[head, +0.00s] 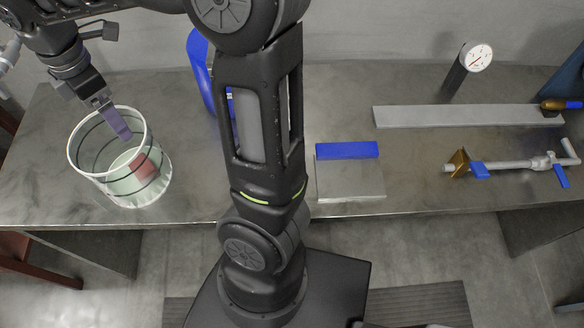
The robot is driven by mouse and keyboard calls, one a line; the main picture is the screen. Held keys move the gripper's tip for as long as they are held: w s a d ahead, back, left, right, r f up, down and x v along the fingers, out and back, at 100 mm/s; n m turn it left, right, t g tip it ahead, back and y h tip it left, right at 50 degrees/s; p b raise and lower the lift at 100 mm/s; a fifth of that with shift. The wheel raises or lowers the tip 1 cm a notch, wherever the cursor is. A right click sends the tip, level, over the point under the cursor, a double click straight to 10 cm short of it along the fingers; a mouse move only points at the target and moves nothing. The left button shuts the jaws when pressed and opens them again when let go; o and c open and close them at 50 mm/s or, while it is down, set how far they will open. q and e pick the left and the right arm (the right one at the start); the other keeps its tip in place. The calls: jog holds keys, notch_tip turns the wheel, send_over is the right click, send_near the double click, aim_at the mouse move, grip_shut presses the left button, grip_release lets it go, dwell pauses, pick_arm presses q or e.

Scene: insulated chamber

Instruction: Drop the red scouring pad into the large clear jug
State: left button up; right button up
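The large clear jug (77,173) stands on the left of the metal table, with a white rim and dark bands around its wall. The red scouring pad (144,167) shows inside the jug, low and toward the right side, partly blurred by the clear wall. My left gripper (123,131) reaches down over the jug from the upper left. Its purple fingertips are at the mouth, just above and left of the pad, and look apart from it. The fingers appear edge-on, so their gap cannot be seen. My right gripper is not in view.
A blue container (199,70) stands behind my arm. A grey plate (350,180) with a blue block (347,150) lies right of centre. Further right are a long metal bar (465,116), a dial gauge (477,57) and a clamp-like tool (510,164).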

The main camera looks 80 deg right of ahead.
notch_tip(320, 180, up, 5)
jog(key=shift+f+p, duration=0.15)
jog(key=shift+p, duration=0.15)
dwell(0.9)
